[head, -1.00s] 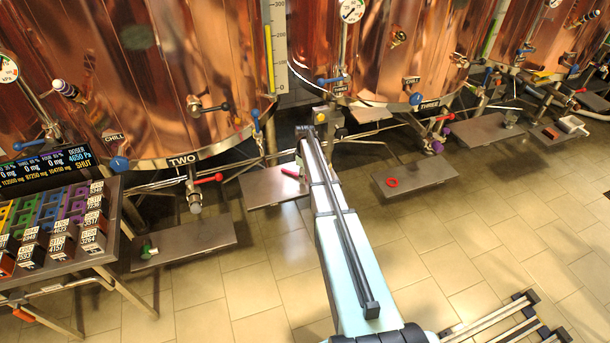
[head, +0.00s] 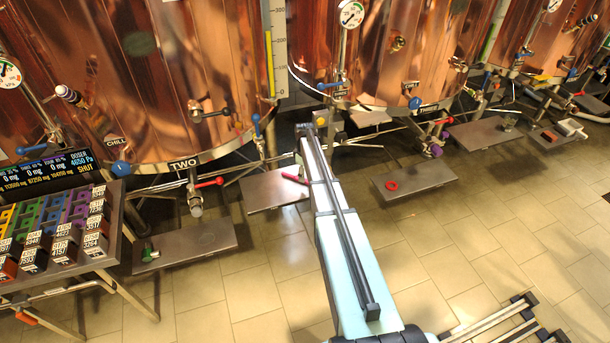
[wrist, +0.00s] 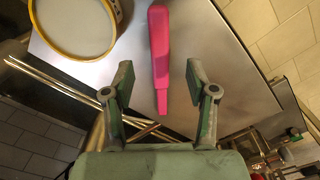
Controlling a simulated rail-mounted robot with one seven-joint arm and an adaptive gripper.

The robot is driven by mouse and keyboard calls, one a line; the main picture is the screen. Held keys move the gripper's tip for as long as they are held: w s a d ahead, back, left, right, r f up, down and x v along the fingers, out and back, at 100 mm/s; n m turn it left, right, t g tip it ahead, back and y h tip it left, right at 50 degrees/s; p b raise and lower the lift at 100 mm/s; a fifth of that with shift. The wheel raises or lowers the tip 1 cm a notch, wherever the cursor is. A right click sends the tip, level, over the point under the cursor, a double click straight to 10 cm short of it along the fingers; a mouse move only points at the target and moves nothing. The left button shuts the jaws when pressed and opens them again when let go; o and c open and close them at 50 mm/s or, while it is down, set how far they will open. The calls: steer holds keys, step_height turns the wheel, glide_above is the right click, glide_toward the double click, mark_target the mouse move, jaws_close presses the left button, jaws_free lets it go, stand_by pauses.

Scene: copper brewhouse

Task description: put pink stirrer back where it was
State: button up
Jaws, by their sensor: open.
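The pink stirrer (wrist: 159,60) lies on a grey metal shelf (wrist: 210,30) in the wrist view, its narrow end pointing toward my gripper. My gripper (wrist: 155,80) is open, one finger on each side of the stirrer's lower part and apart from it. In the head view the stirrer (head: 295,179) shows as a small pink piece on the shelf (head: 262,190) below the copper tanks, partly hidden by my arm. My gripper is hidden behind my arm there.
A round, yellow-rimmed container (wrist: 75,25) stands on the same shelf, left of the stirrer. Thin rods (wrist: 55,95) run below the shelf edge. Another shelf (head: 415,180) holds a red ring (head: 391,185). A rack of labelled blocks (head: 55,235) stands at left.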

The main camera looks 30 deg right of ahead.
steer(key=shift+r+p, duration=0.85)
steer(key=shift+r, duration=1.1)
